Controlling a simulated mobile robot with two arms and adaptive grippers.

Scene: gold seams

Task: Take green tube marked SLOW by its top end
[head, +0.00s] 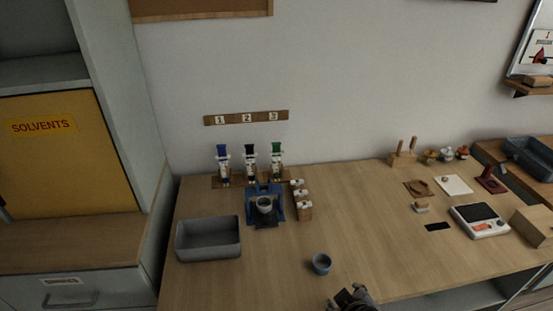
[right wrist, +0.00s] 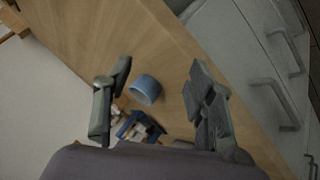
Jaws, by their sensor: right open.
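The green-topped tube (head: 277,154) stands upright at the right end of a row of three, beneath the number 3. A black-topped tube (head: 250,155) and a blue-topped tube (head: 222,155) stand left of it. The lettering on the tubes is too small to read. My right gripper (head: 352,296) is at the front edge of the table, far from the tubes. In the right wrist view, its fingers (right wrist: 158,72) are apart, with nothing held. The green tube cannot be made out in that view. My left gripper is not in view.
A grey-blue cup (head: 321,264) stands near my right gripper, and also shows in the right wrist view (right wrist: 145,90). A blue stand (head: 279,212) with a cup is in front of the tubes. White-topped blocks (head: 304,213) stand right of it, a grey bin (head: 208,239) left.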

